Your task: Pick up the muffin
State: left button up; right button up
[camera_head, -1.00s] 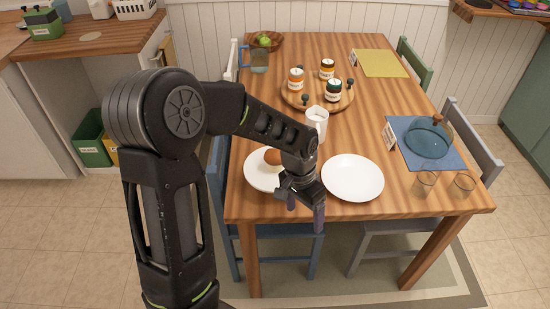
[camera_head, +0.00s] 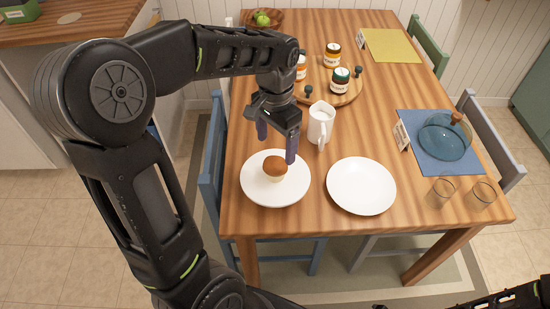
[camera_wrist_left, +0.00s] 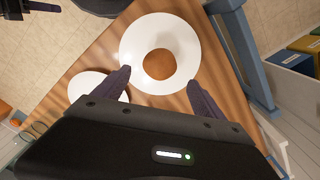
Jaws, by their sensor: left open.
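The muffin (camera_head: 275,168) has a brown top and a pale base. It sits upright on a white plate (camera_head: 259,194) at the table's near left. My left gripper (camera_head: 276,146) is open and empty, above and just behind the muffin, with its fingers pointing down. In the left wrist view the muffin (camera_wrist_left: 159,64) lies on its plate (camera_wrist_left: 184,84), ahead of the two spread fingertips (camera_wrist_left: 158,80) and apart from them. Of my right arm, only a dark part at the bottom right shows in the head view; its gripper is not visible.
An empty white plate (camera_head: 361,186) lies right of the muffin's plate. A white pitcher (camera_head: 319,122) stands close to the left gripper's right side. Behind it is a round wooden tray (camera_head: 350,97) with jars. Glasses (camera_head: 441,191) and a glass dome (camera_head: 440,140) are at right.

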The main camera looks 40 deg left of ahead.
aim_at(275, 162)
pick_arm(q)
jog(key=shift+s+d+r, duration=0.1)
jog(key=shift+s+d, duration=0.05)
jog(key=shift+f, duration=1.35)
jog(key=shift+f, duration=0.15)
notch_tip(275, 162, down, 5)
jog(key=shift+p, duration=0.45)
jog(key=shift+c, duration=0.5)
jog(key=c, duration=0.9)
